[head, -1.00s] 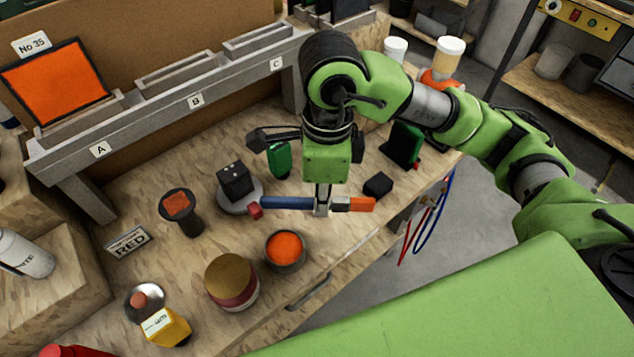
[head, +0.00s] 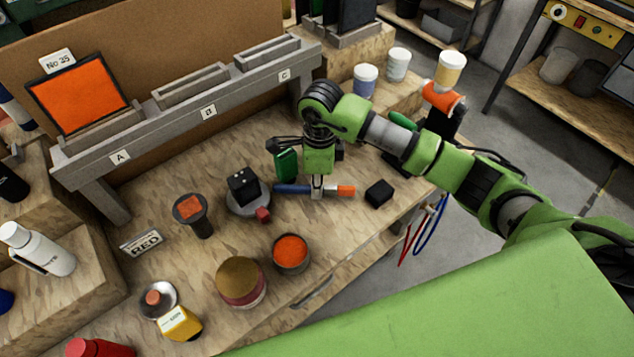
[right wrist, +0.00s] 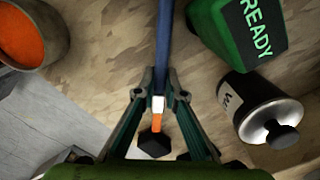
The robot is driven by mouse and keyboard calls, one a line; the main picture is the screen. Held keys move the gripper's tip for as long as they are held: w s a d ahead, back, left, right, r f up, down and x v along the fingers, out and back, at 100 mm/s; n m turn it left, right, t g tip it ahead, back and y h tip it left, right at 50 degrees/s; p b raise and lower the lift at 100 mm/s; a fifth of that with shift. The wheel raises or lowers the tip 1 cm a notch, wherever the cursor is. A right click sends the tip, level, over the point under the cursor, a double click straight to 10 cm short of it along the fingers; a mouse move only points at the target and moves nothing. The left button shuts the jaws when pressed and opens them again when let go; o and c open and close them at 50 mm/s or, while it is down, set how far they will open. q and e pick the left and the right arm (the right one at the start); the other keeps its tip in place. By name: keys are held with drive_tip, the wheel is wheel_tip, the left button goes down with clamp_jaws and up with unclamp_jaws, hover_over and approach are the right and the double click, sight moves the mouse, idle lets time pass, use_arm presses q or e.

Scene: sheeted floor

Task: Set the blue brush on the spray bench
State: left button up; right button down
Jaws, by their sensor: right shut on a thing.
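The blue brush (head: 290,189) has a blue handle, a pale metal band and an orange tip, and lies level across the picture. My right gripper (head: 317,194) points down and is shut on it near the metal band. In the right wrist view the gripper (right wrist: 158,100) also has the brush (right wrist: 163,45) between its fingers, orange end toward the palm side of the picture. The brush is over the wooden spray bench (head: 330,232); I cannot tell whether it touches the top. My left gripper is not in view.
A black block (head: 379,193) sits just right of the brush. A grey dish with a black cube (head: 243,186) is left, an orange paint cup (head: 291,252) nearer, and a green READY object (head: 286,165) behind. Bare bench lies in front of the gripper.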

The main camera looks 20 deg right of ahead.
drive_tip(key=shift+f, duration=0.4)
drive_tip(key=shift+f, duration=0.15)
drive_tip(key=c, duration=2.1)
unclamp_jaws()
